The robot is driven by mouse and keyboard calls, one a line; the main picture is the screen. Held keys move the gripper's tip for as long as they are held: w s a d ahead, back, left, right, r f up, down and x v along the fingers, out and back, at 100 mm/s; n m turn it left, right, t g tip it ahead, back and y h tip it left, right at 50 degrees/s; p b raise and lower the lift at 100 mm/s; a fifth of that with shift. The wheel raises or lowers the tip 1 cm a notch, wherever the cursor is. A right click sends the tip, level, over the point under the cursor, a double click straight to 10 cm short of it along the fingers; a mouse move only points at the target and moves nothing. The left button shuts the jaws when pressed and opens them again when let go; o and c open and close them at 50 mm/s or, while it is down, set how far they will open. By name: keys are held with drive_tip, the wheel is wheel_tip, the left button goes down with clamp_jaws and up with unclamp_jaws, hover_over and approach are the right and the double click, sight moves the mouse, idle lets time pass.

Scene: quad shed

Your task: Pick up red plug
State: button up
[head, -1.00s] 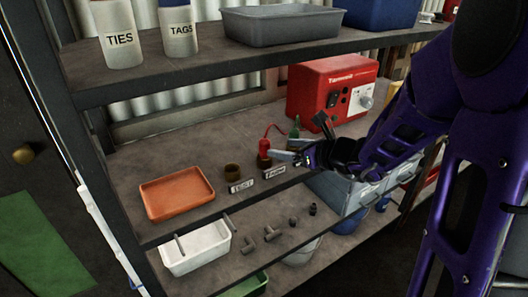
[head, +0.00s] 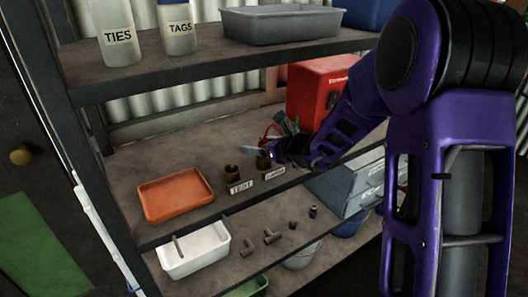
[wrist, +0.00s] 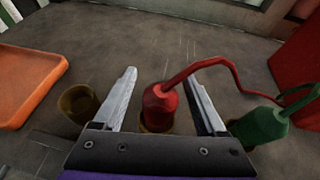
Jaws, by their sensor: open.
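The red plug (wrist: 160,103) stands upright in a brown round socket (wrist: 157,126), with a red cable running from its top to the right. My gripper (wrist: 160,88) is open in the wrist view, its two metal fingers on either side of the red plug, the right finger close to it. In the head view my gripper (head: 262,151) is over the middle shelf, and the arm largely hides the plug. A green plug (wrist: 262,126) with a green cable stands just right of the right finger.
An empty brown socket (wrist: 78,103) is left of the left finger, and an orange tray (head: 175,197) lies further left. A red power unit (head: 318,90) stands behind. The upper shelf (head: 190,68) hangs above. Shelf surface beyond the plugs is clear.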

clamp_jaws()
drive_tip(key=shift+r, duration=0.1)
idle(0.4)
